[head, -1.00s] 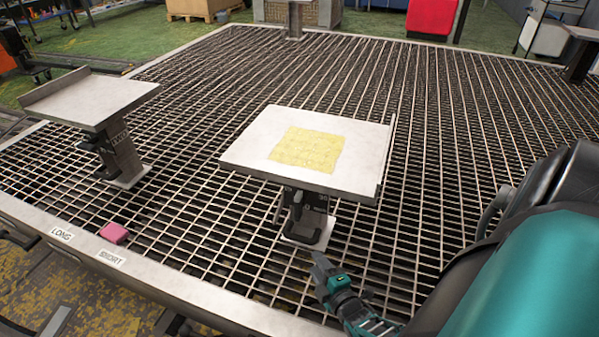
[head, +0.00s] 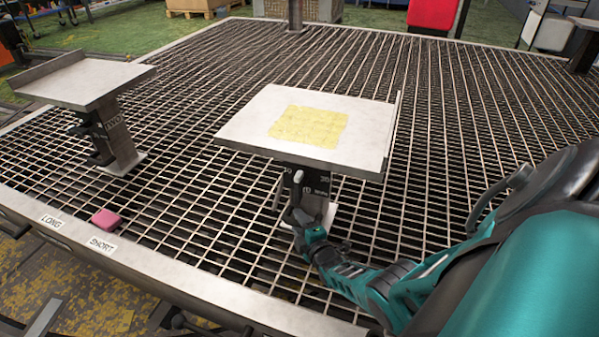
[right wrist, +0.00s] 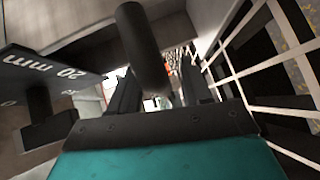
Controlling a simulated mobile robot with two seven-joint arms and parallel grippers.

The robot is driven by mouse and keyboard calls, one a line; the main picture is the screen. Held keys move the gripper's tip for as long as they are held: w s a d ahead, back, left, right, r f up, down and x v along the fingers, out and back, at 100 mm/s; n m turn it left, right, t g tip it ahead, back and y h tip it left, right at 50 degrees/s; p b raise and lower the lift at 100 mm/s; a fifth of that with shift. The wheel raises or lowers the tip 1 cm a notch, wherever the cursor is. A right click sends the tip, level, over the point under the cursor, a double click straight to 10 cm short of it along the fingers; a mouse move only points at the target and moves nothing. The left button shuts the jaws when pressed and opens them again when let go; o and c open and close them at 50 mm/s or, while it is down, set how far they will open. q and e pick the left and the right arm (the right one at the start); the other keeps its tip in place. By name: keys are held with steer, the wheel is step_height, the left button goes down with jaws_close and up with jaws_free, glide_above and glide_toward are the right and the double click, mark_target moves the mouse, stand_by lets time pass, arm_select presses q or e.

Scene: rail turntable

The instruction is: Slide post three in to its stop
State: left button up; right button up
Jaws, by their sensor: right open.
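A post with a square metal table (head: 368,144) stands in the middle of the head view, a yellow patch on its top. Its number cannot be read clearly. On its front are a marked plate (head: 318,179) and an upright handle (head: 298,177). My right gripper (head: 292,215) is low at the front of this post, by the handle. In the right wrist view a dark round bar (right wrist: 140,45) stands just ahead of the open fingers (right wrist: 160,92), and the plate (right wrist: 55,75) reads "20 mm". Whether fingers and bar touch cannot be told. My left gripper is out of view.
A second post with a raised-edge table (head: 85,80) stands at the left. A pink block (head: 106,218) lies near the front rim, by the labels "LONG" (head: 51,221) and "SHORT" (head: 102,245). The grating (head: 450,120) is clear at the back right.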

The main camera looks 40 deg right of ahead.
steer(key=shift+w, duration=0.1)
jaws_close()
stand_by(0.4)
